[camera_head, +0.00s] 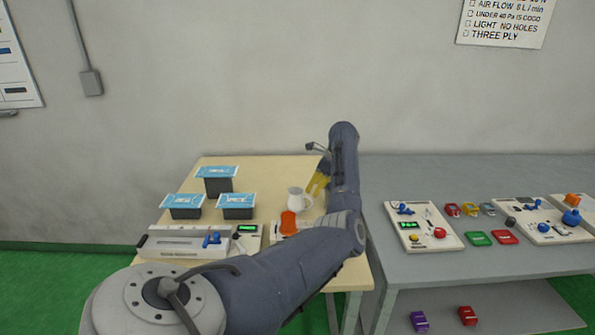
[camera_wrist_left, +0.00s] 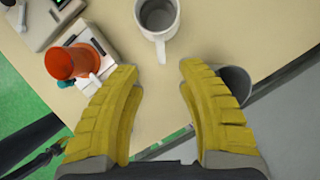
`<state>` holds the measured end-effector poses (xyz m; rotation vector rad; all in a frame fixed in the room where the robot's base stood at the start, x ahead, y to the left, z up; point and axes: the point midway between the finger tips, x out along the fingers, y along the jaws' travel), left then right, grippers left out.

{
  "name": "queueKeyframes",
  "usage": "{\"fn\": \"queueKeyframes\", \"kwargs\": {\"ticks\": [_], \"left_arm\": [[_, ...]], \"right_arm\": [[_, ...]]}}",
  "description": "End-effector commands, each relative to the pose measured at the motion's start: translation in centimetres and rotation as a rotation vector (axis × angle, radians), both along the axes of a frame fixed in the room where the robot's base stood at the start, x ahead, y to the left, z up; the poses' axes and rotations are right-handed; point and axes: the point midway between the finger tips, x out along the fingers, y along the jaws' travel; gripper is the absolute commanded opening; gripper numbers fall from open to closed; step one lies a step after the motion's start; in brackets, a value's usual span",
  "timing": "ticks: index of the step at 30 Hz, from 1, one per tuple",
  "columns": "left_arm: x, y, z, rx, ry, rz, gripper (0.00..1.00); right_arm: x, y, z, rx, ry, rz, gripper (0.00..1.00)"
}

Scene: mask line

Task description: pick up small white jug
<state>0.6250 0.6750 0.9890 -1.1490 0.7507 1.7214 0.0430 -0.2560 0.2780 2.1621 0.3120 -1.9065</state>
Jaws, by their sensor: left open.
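The small white jug (camera_head: 299,200) stands upright on the light wooden table (camera_head: 190,181), right of the black boxes. In the left wrist view the jug (camera_wrist_left: 158,12) is at the top centre, its handle (camera_wrist_left: 161,50) pointing toward my fingers. My left gripper (camera_head: 317,183) has yellow ribbed fingers, just right of the jug in the head view. In the wrist view the left gripper (camera_wrist_left: 157,72) is open and empty, with bare table between its fingers and the jug apart from them. My right gripper is in no view.
An orange-red cup-like piece (camera_wrist_left: 65,63) on a white device is left of the jug. A grey cylindrical container (camera_wrist_left: 238,80) is partly hidden behind a finger. Black boxes with blue-white lids (camera_head: 217,172) stand left. A grey bench (camera_head: 464,270) with boards adjoins the right.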

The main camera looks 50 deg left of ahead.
Motion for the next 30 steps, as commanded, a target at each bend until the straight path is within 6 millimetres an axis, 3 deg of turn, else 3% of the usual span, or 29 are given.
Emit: {"fn": "queueKeyframes", "kwargs": {"ticks": [11,22,30], "left_arm": [[-0.4,0.8,-2.1,0.000,0.002,-0.001,0.38],[-0.9,2.4,-5.9,0.001,0.004,0.000,0.38],[-1.0,2.7,-6.7,0.000,0.002,-0.001,0.38]], "right_arm": [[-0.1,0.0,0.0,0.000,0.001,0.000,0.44],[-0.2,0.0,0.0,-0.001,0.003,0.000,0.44],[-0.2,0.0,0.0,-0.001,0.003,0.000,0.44]]}}
